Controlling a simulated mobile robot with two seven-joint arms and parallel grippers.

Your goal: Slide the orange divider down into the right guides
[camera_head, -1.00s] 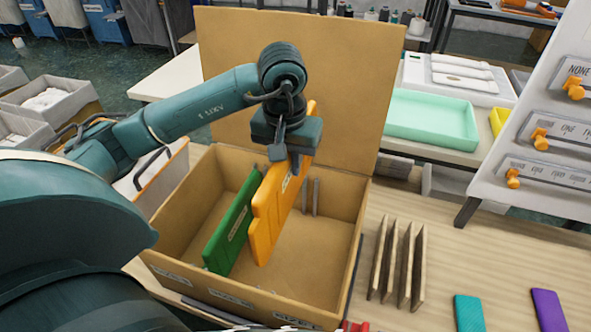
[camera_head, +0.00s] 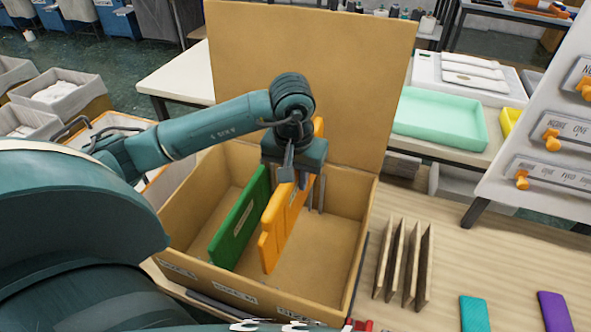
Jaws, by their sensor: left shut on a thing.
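The orange divider (camera_head: 276,232) stands upright inside the open brown box (camera_head: 345,220), tilted slightly in the picture. My left gripper (camera_head: 294,172) is shut on its upper edge, and its arm comes in from the left over the box. The green divider (camera_head: 238,222) stands to the left of the orange one, a gap between them. The right guides (camera_head: 321,193) show as thin grey uprights at the far wall, just right of the orange divider. Whether the divider's edges sit in the guides cannot be told. My right gripper does not show.
The box's raised lid (camera_head: 310,70) stands behind. A slotted wooden rack (camera_head: 404,265) stands right of the box on the table. A teal piece (camera_head: 473,313) and a purple piece (camera_head: 553,311) lie at the front right. A mint tray (camera_head: 438,117) is at the back right.

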